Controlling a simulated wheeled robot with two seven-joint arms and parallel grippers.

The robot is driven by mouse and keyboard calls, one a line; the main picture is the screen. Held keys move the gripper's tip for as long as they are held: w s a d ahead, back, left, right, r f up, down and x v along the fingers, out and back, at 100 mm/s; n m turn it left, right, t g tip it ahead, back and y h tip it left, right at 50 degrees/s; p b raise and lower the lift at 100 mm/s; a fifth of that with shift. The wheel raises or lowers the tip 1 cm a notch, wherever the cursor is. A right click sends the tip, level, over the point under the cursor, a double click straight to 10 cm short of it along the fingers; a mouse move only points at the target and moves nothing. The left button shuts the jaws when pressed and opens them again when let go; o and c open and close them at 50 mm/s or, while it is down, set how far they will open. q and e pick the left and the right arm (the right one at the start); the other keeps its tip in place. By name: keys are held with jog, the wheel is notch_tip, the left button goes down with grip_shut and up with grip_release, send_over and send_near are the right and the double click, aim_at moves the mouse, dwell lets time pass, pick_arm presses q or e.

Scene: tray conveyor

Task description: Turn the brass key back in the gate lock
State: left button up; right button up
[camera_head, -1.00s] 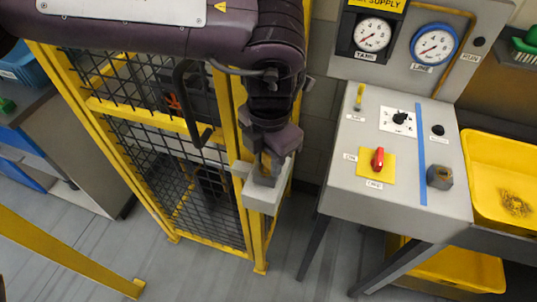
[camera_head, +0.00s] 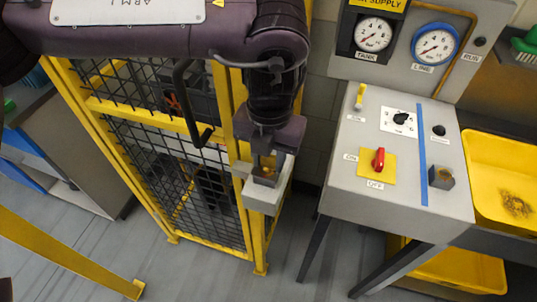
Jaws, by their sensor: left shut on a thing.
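The yellow-framed mesh gate (camera_head: 170,165) stands left of centre, with a black handle (camera_head: 190,105) on it. The light grey lock box (camera_head: 263,197) sits on the gate post at its right side. My left gripper (camera_head: 265,172) comes down over the top of this box and is shut at it. A small brass-coloured bit of the key (camera_head: 265,170) shows between the fingers; the rest of it is hidden by the gripper and the box. My right gripper is out of view.
A grey console (camera_head: 350,185) with a red switch (camera_head: 378,159), a black knob (camera_head: 400,118) and two gauges stands close to the right. A yellow tray (camera_head: 490,165) lies beyond it. The floor in front of the gate is clear.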

pick_arm(q)
jog(key=shift+n, duration=1.5)
jog(key=o, duration=1.1)
jog(key=shift+d, duration=0.1)
jog(key=shift+c, duration=0.2)
notch_tip(320, 180, up, 8)
jog(key=shift+f, duration=0.1)
jog(key=shift+s, duration=0.1)
